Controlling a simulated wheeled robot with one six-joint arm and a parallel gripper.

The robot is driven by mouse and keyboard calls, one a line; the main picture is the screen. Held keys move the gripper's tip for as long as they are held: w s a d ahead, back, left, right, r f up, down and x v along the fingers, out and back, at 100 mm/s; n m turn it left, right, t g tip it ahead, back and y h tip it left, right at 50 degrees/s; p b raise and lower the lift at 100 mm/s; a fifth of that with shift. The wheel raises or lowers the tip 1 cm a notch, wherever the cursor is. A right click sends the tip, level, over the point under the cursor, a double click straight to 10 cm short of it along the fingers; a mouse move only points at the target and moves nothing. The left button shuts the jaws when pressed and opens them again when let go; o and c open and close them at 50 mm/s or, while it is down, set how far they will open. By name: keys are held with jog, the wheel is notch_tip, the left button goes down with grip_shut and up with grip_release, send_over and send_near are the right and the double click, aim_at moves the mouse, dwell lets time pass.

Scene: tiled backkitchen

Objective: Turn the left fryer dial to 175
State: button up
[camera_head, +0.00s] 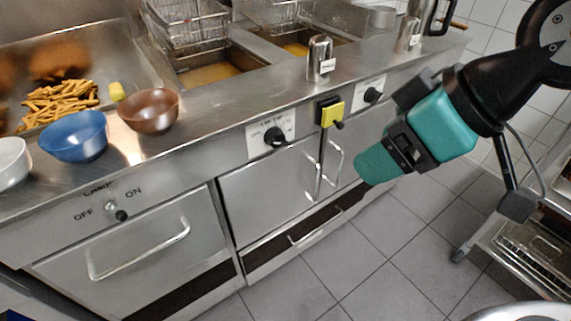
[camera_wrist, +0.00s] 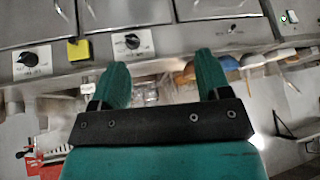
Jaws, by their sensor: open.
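The left fryer dial (camera_head: 275,136) is a black knob on a white plate on the counter's front panel, left of a yellow block. Its plate shows OFF at the left; the other marks and the pointer are too small to read surely. In the wrist view, which is upside down, the left dial (camera_wrist: 132,41) lies above the left finger's tip. My teal gripper (camera_head: 372,166) is in front of the counter, right of the dial and apart from it. In the wrist view my gripper (camera_wrist: 161,70) has its two fingers spread, with nothing held between them.
The right fryer dial (camera_head: 373,95) sits right of the yellow block (camera_head: 331,112). A lamp switch (camera_head: 121,215) is on the left panel. Door handles (camera_head: 334,160) stick out below the dials. Bowls (camera_head: 74,136) and a metal shaker (camera_head: 320,58) stand on the counter. The tiled floor in front is clear.

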jog(key=w+a+f+n+t+y+b, duration=0.2)
jog(key=w+f+n+t+b, duration=0.3)
jog(key=f+b, duration=0.8)
jog(key=n+t+y+b, duration=0.2)
jog(key=n+t+b, duration=0.3)
jog(key=b, duration=0.9)
send_near(278, 143)
jog(key=shift+m+t, duration=0.4)
jog(key=shift+t, duration=0.3)
jog(key=p+x, duration=0.4)
jog(key=p, duration=0.6)
jog(key=p+x, duration=0.4)
jog(key=p, duration=0.6)
jog(key=shift+w+a+f+p, duration=0.2)
jog(key=shift+w+a+p, duration=0.05)
jog(key=shift+a+p, duration=0.15)
jog(key=shift+w+a+f+p, duration=0.3)
jog(key=shift+w+a+p, duration=0.15)
jog(key=shift+w+p, duration=0.35)
